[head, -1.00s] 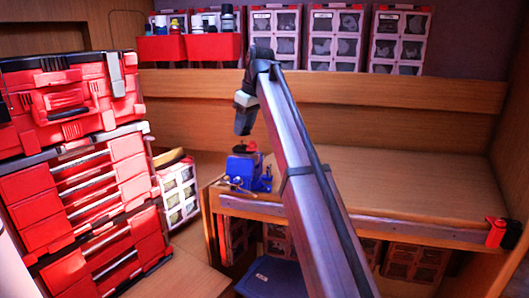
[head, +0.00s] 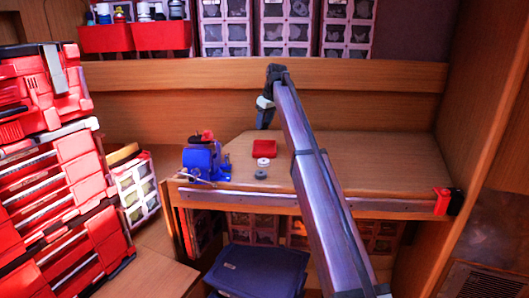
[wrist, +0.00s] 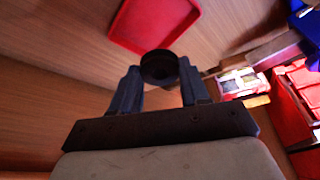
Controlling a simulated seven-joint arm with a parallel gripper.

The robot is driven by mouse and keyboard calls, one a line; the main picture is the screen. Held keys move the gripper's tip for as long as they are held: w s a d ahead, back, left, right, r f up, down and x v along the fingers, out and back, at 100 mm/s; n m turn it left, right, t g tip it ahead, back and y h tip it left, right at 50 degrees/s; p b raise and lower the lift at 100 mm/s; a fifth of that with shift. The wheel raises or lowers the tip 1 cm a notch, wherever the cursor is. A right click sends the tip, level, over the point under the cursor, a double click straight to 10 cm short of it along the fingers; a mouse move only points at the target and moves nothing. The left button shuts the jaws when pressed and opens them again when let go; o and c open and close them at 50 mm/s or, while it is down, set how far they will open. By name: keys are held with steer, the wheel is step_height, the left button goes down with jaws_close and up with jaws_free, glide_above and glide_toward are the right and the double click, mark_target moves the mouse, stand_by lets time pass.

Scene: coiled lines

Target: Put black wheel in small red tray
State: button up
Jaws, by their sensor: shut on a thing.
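The black wheel (wrist: 159,68) sits between the fingertips of my gripper (wrist: 160,82) in the wrist view. The gripper is shut on it. The small red tray (wrist: 125,32) lies on the wooden bench just beyond the wheel in that view, partly cut off by the top edge. In the head view the tray (head: 264,150) lies on the bench to the right of the blue vise. My gripper (head: 264,120) hangs above the bench, above the tray in the picture. The wheel cannot be made out in the head view.
A blue vise (head: 203,160) stands at the bench's left corner. A white disc (head: 263,162) and a grey disc (head: 261,174) lie in front of the tray. Red tool boxes (head: 55,180) stand at left. The bench's right side (head: 385,170) is clear.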

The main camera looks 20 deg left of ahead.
mark_target(264, 150)
steer(key=shift+w+d+f, duration=0.2)
steer(key=shift+w+f, duration=0.1)
steer(key=shift+f, duration=4.8)
steer(key=shift+f, duration=0.15)
steer(key=o, duration=1)
steer(key=shift+o, duration=0.2)
steer(key=v, duration=1.2)
steer(key=shift+s, duration=0.1)
